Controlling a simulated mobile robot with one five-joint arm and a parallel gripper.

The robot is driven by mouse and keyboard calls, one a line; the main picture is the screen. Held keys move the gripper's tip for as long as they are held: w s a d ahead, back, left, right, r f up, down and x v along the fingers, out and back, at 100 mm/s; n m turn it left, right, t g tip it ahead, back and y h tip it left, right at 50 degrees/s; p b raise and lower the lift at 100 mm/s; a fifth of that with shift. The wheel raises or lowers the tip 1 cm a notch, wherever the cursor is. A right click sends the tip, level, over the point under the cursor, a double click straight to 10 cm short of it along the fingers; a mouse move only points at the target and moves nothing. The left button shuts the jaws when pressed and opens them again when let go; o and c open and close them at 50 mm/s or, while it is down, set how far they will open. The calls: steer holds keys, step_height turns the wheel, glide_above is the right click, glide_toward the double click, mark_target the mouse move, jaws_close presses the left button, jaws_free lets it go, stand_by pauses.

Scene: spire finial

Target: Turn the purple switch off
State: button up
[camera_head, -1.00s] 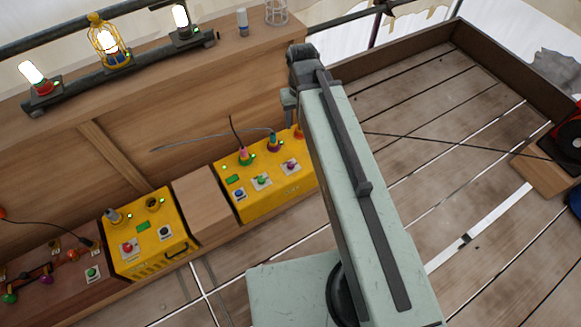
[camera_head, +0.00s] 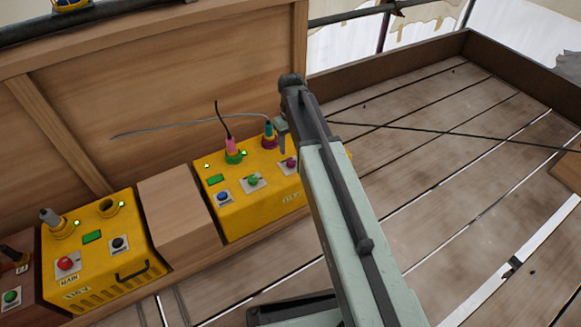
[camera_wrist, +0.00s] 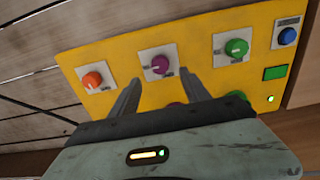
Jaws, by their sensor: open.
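The purple switch (camera_wrist: 160,64) is a round knob on a white square plate on the yellow box (camera_wrist: 200,60). In the wrist view it sits just beyond my gripper (camera_wrist: 162,84), roughly between the lines of the two fingers. The fingers are apart with nothing held, and I see no contact with the knob. In the head view the purple switch (camera_head: 290,163) is close to my arm, below my gripper (camera_head: 282,135), whose fingertips are hard to make out there. I cannot tell which position the switch is in.
An orange knob (camera_wrist: 92,80) and a green knob (camera_wrist: 237,48) flank the purple one. A blue knob (camera_wrist: 287,37) is at the corner. Cabled plugs, one pink (camera_head: 231,146), stand on the box's top. A second yellow box (camera_head: 100,255) is at left.

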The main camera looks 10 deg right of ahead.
mark_target(291, 161)
step_height(291, 161, down, 8)
steer(key=b, duration=0.8)
steer(key=shift+r, duration=0.2)
steer(key=shift+c, duration=0.3)
